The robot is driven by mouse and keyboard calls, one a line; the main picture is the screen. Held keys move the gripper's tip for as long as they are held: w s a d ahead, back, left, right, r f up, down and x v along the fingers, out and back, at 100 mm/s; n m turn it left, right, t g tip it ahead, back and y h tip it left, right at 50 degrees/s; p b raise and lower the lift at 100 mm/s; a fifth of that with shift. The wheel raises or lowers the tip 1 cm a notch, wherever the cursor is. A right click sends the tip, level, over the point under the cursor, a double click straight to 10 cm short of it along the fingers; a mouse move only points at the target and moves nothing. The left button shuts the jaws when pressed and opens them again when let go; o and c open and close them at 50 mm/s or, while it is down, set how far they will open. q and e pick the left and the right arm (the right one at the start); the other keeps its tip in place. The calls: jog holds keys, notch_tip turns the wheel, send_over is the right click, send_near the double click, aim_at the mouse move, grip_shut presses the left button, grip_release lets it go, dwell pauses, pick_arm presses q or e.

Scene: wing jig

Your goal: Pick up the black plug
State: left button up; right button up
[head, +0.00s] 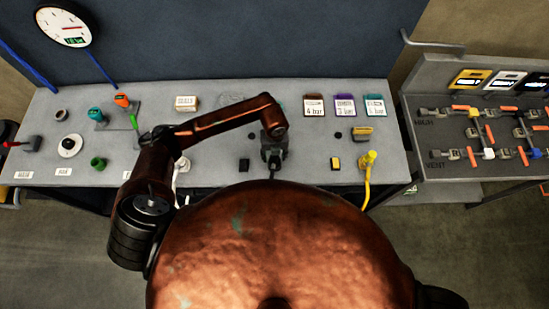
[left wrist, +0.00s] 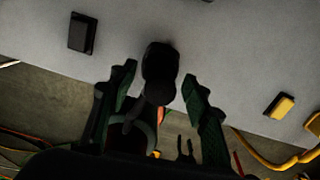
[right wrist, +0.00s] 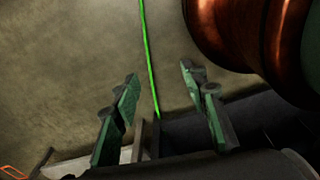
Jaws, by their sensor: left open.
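The black plug (left wrist: 158,62) sits at the front edge of the grey table in the left wrist view, with its rounded end toward my gripper. My left gripper (left wrist: 159,74) is open, with one finger on each side of the plug. A gap shows between the plug and each finger, so I see no grip on it. In the head view my left gripper (head: 272,152) is over the table's front edge and largely hides the plug. My right gripper (right wrist: 160,92) is open and empty over the floor, away from the table.
A small black block (left wrist: 82,33) and a black-and-yellow block (left wrist: 279,106) lie on either side of the plug. A yellow plug with a cable (head: 371,158) stands further right. The grey table (head: 220,150) also holds cups, signs and a wooden block. A sloped rack (head: 455,180) stands at right.

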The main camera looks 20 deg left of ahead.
pick_arm(q)
jog(key=shift+f, duration=0.2)
jog(key=c, duration=0.8)
grip_shut()
pick_arm(e)
jog(key=shift+w+a, duration=0.4)
jog(key=shift+w, duration=0.05)
